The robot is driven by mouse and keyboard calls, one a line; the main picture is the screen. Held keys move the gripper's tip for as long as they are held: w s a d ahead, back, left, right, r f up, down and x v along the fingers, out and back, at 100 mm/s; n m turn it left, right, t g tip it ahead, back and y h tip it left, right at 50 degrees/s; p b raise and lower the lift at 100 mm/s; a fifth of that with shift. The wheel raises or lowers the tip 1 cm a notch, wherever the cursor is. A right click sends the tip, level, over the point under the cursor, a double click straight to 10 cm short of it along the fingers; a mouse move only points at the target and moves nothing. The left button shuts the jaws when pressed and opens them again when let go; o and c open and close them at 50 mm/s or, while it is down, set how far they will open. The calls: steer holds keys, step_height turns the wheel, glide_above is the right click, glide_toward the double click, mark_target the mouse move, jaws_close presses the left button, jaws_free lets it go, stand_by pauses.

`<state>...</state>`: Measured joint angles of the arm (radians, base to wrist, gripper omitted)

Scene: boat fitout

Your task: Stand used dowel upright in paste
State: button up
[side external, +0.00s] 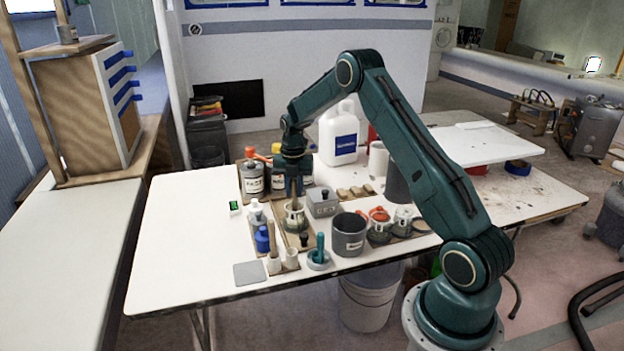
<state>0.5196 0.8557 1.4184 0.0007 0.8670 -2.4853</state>
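My gripper (294,194) points straight down over a small pale pot (295,221) that appears to hold the paste. A thin tan stick, seemingly the dowel (294,204), shows between or just below my fingertips and reaches down to the pot's mouth. It looks about upright. The picture is too small to tell whether my fingers press on it or stand apart, or whether its lower end is in the paste.
A grey box (322,203), a dark grey pot (348,236), a blue bottle (262,240) and a teal-handled tool (320,250) crowd close around the pot. Labelled cans (252,178) and a white jug (339,138) stand behind. The white table's left part (185,225) is clear.

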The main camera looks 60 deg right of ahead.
mark_target(294, 180)
steer(key=shift+r, duration=1.75)
stand_by(0.4)
steer(key=shift+o, duration=0.2)
steer(key=o, duration=0.5)
steer(key=shift+r, duration=0.1)
steer(key=shift+r, duration=3.4)
